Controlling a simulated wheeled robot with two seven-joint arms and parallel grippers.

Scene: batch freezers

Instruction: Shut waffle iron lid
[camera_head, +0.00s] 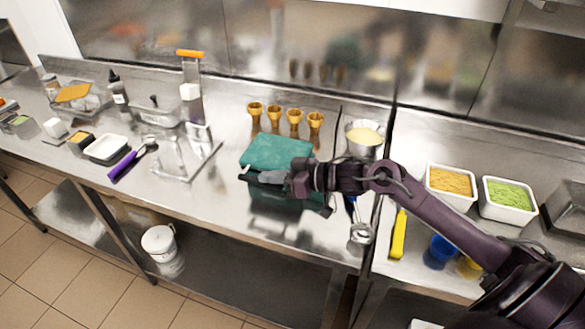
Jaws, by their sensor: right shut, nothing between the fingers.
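The waffle iron (275,152) stands on the steel counter in the middle of the head view and has a teal top. Its lid looks down or nearly down; I cannot tell whether it is fully closed. My right arm reaches in from the lower right. My right gripper (262,177) is shut and empty at the front edge of the waffle iron, close to or touching it. The gripper and wrist hide part of the iron's front. My left gripper is not in view.
Several golden cones (295,117) stand behind the iron. A bowl of batter (364,137) is at its right. A purple-handled scoop (125,165) lies to the left. A yellow-handled tool (398,236) and tubs of yellow (450,184) and green food (508,197) are to the right.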

